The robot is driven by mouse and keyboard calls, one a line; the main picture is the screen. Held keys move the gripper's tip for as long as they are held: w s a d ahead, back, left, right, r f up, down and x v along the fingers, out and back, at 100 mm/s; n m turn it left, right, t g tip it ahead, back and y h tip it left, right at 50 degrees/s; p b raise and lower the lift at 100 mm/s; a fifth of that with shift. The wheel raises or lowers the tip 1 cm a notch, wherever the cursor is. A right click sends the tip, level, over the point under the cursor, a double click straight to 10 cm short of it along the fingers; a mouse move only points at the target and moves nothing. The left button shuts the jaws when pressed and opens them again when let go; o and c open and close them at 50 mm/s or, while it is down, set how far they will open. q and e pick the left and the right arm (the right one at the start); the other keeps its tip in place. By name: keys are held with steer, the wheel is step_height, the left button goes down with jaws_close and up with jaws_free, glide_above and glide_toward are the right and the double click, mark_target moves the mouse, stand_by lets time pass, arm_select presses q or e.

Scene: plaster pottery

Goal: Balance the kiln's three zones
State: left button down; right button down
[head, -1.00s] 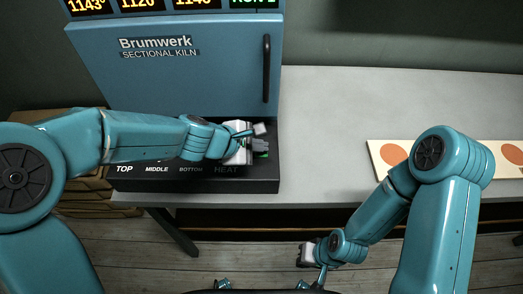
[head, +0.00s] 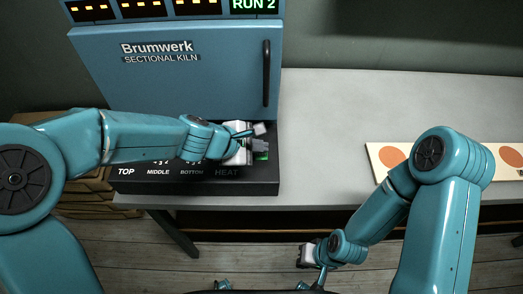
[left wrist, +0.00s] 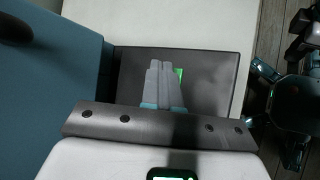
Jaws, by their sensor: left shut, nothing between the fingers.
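The blue Brumwerk sectional kiln (head: 185,85) stands at the back left with its door shut. Its readouts (head: 145,8) show yellow dashes in three windows, and a green RUN 2. The black control panel (head: 245,187) in front is labelled TOP, MIDDLE, BOTTOM and HEAT. My left gripper (head: 262,146) is shut and empty over the HEAT end of the panel, beside a small green-lit part (head: 262,154). In the left wrist view the shut fingers (left wrist: 163,82) lie over the panel, partly hiding the green part (left wrist: 179,76). My right gripper (head: 306,256) hangs low before the table; its jaws are unclear.
The grey table (head: 350,110) is clear between the kiln and a cream board (head: 376,158) with orange discs at the right. A dark door handle (head: 266,72) stands out from the kiln door. Stacked wooden boards (head: 85,195) lie at the left.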

mark_target(258, 157)
arm_select(q)
steer(key=shift+r, duration=0.1)
step_height(258, 157, up, 5)
steer(key=p, duration=0.5)
stand_by(0.4)
stand_by(0.5)
